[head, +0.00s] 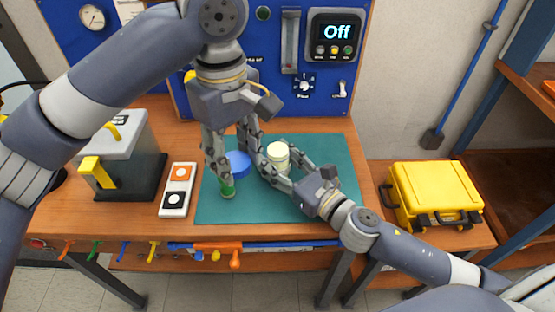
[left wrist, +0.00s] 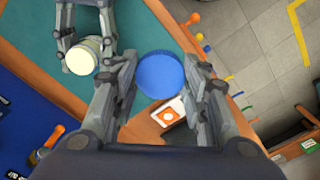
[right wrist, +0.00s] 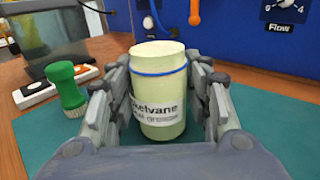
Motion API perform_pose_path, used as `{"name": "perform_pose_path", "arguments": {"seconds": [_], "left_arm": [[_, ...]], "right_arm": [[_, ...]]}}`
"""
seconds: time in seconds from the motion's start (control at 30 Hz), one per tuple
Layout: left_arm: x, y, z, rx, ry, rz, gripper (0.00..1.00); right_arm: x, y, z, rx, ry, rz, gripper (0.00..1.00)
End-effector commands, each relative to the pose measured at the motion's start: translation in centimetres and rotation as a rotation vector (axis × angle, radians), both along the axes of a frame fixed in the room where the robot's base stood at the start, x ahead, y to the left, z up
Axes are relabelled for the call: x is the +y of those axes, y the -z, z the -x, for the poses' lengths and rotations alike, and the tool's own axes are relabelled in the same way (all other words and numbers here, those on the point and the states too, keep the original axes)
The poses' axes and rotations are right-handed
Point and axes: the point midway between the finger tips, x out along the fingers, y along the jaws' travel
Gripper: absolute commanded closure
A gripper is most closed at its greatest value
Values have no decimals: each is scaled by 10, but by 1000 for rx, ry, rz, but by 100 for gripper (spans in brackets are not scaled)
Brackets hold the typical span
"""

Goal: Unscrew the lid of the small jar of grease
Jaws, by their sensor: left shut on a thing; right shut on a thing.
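The jar of grease (head: 279,157) is pale cream with printed text, and its top shows without a lid and with a thin blue ring around the neck. It stands upright between the fingers of my right gripper (head: 277,163), which is shut on it; the right wrist view shows the jar (right wrist: 157,100) close up. The round blue lid (head: 238,163) is apart from the jar, to its left. My left gripper (head: 240,168) points down and is shut on the lid, which also shows between its fingers in the left wrist view (left wrist: 160,75).
A green-handled brush (head: 227,187) stands on the green mat (head: 320,155) near my left gripper. A white switch box (head: 177,190) and a grey device with yellow handles (head: 112,150) are at the left. A yellow case (head: 432,190) is at the right. The blue panel (head: 270,60) rises behind.

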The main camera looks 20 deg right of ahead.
Motion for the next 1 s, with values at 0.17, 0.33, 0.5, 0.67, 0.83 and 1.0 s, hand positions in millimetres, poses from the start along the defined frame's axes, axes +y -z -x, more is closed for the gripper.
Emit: {"name": "perform_pose_path", "arguments": {"seconds": [0.17, 0.33, 0.5, 0.67, 0.83, 1.0], "left_arm": [[0, 2, 0, 0, 0, 0, 88], [0, 2, 0, 0, 0, 0, 88], [0, 2, 0, 0, 0, 0, 88], [0, 0, 0, 0, 0, 0, 88], [0, 5, 0, 0, 0, 0, 88], [0, 12, 0, 0, 0, 0, 88]], "right_arm": [[0, 3, 0, 0, 0, 0, 46], [0, 3, 0, 0, 0, 0, 34], [0, 2, 0, 0, 0, 0, 34], [0, -1, 1, 1, 0, 0, 34], [-7, 3, 17, 3, 0, 0, 34], [-16, 3, 38, 3, 0, 0, 34]]}}
